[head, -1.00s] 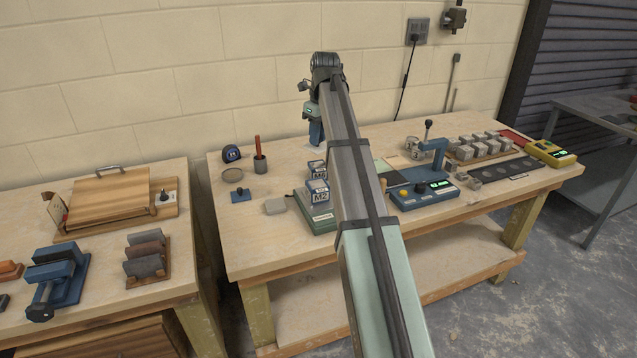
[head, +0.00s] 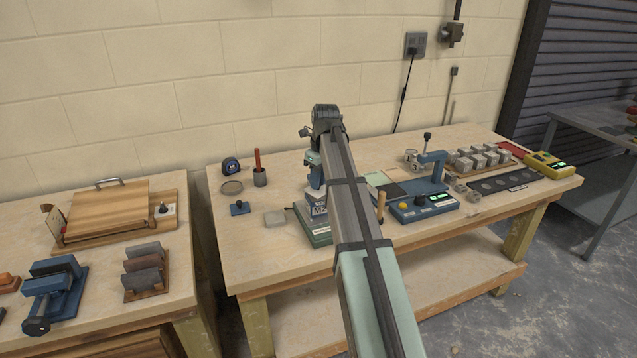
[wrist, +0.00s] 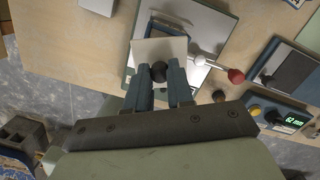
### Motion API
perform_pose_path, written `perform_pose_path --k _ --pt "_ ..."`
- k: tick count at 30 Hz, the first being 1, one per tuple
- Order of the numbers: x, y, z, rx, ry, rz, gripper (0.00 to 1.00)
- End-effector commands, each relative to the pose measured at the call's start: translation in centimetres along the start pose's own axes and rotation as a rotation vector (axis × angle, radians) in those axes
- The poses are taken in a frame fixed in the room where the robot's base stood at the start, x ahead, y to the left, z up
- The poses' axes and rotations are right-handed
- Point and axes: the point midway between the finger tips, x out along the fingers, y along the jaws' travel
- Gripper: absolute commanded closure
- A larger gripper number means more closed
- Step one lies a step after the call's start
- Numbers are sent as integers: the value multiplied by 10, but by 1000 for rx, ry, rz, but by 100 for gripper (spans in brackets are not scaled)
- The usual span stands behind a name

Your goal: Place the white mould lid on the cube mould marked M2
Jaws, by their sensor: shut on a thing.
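In the wrist view my gripper (wrist: 159,88) is shut on the black knob (wrist: 159,72) of a white square lid (wrist: 150,52). Below the lid, a blue-edged mould (wrist: 154,22) shows in part, mostly covered. I cannot tell whether the lid touches it. In the head view my gripper (head: 315,182) is just above the blue and white cube mould (head: 317,211), whose label begins with M; my arm hides the rest. The lid is not clear there. The mould stands on a green-grey base unit (head: 317,234).
A lever with a red ball (wrist: 235,76) sticks out right of the lid. A blue tester with a green display (head: 420,206) stands right of my arm. A grey block (head: 275,218) and a small blue knobbed piece (head: 240,207) lie left. The bench's front left is clear.

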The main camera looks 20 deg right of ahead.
Motion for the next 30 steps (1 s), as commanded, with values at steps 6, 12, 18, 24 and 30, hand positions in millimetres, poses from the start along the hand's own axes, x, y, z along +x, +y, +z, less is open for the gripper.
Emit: perform_pose_path --k 6,12,18,24,30 --pt "12 0 -1 0 0 -1 100" --pt "12 0 -2 0 0 0 100" --pt "17 0 -2 0 0 0 100" --pt "22 0 -3 0 0 0 100" --pt "23 0 -3 0 0 0 75"
